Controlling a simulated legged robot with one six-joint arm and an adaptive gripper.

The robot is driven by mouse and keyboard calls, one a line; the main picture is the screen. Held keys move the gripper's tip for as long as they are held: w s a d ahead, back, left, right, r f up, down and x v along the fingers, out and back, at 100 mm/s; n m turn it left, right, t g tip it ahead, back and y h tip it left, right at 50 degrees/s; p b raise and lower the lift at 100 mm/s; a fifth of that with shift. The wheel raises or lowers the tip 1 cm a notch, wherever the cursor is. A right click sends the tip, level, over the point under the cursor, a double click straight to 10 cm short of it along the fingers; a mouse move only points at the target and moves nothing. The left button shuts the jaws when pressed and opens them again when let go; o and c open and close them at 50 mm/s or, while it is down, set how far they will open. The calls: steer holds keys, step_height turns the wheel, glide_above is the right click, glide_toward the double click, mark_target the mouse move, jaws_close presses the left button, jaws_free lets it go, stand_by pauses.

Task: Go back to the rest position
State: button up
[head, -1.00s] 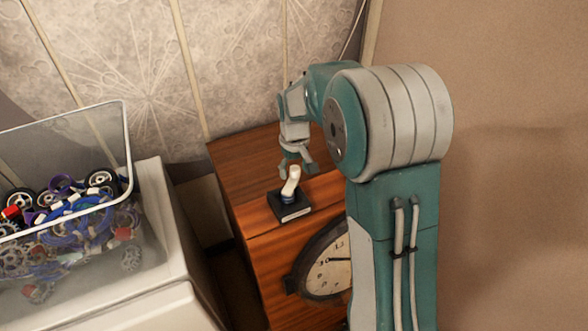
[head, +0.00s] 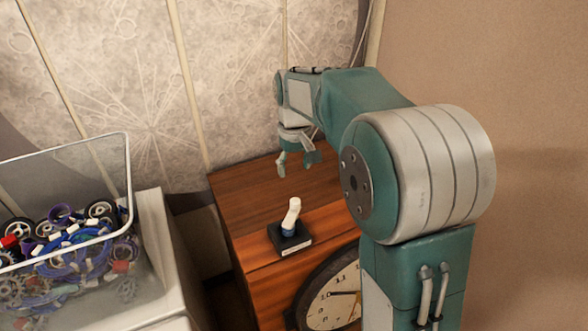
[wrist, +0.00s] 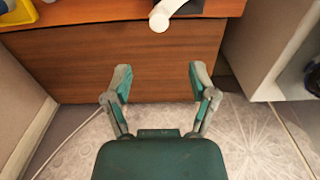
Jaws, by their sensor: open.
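My gripper (head: 297,168) is open and empty in the head view, above the wooden cabinet and behind a small trophy-like piece. In the wrist view my gripper (wrist: 159,84) has its two fingers spread apart with nothing between them. The white curved piece (head: 291,214) stands upright on a black base (head: 290,240) with a blue band at its foot, on the cabinet top. In the wrist view the white piece (wrist: 162,17) shows at the top edge, apart from the fingers.
The wooden cabinet (head: 250,190) stands against a patterned wall. A round clock (head: 333,298) is at its front, partly hidden by my arm. A clear bin (head: 127,190) of wheels and coloured parts sits on a white unit (head: 160,235) at left. In the wrist view, a yellow object (wrist: 20,12) is top left.

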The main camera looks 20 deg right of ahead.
steer(key=shift+s, duration=0.1)
steer(key=s+r+m+t, duration=0.1)
steer(key=s+r+t, duration=0.1)
steer(key=s, duration=1.1)
steer(key=s+r+m+t, duration=0.1)
steer(key=s+r+t, duration=0.1)
steer(key=s, duration=1.1)
steer(key=shift+t, duration=0.8)
